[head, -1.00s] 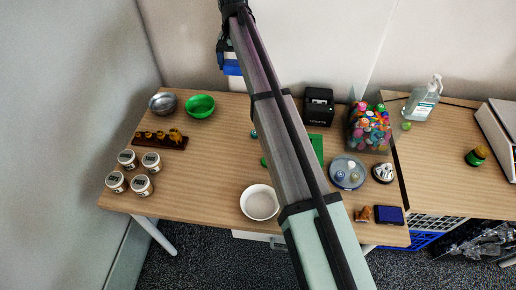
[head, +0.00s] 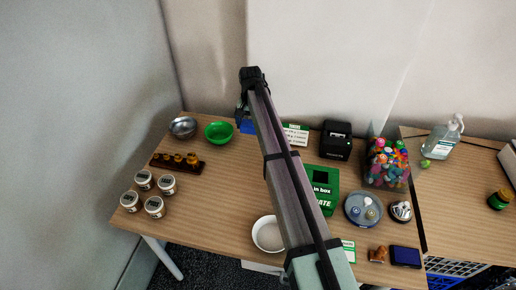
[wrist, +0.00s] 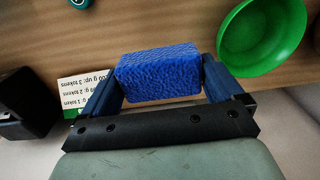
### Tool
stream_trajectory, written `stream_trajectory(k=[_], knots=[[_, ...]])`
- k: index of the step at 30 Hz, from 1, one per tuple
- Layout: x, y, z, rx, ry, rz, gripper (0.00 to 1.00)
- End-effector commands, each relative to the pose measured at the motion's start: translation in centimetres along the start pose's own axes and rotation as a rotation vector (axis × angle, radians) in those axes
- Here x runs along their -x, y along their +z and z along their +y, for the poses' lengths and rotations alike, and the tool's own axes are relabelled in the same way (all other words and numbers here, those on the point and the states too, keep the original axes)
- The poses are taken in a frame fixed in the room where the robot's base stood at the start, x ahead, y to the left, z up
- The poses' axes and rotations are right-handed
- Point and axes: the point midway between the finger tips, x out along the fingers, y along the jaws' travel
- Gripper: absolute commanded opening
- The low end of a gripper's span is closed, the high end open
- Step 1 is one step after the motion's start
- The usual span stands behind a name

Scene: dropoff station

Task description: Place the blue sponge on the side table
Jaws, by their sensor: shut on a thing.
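The blue sponge (wrist: 158,73) is a rough rectangular block held between the two dark fingers of my gripper (wrist: 161,82) in the wrist view. In the head view the sponge (head: 247,127) shows only as a small blue patch, mostly hidden by my arm, near the back edge of the main wooden table (head: 205,215). Its height above the tabletop is hard to tell. A second wooden table (head: 455,200), which looks like the side table, adjoins on the right, away from the sponge.
A green bowl (head: 219,132) is close beside the sponge, with a metal bowl (head: 183,127) further left. A price sign (head: 296,134), black printer (head: 336,140), green box (head: 325,185) and tub of colourful items (head: 388,162) lie to the right. A sanitizer bottle (head: 443,138) stands on the second table.

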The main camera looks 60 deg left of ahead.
Motion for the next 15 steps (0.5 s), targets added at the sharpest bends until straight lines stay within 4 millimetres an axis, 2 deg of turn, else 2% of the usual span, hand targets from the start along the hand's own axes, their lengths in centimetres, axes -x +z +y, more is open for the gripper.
stream_trajectory(k=[1,6,11,15], knots=[[-1.0,0.1,0.0,0.000,0.001,-0.002,0.66],[-3.4,0.0,0.0,0.000,0.001,-0.001,0.66],[-4.4,0.0,0.0,0.000,0.001,-0.002,0.66],[-6.0,0.0,0.0,0.000,0.001,-0.001,0.66]])
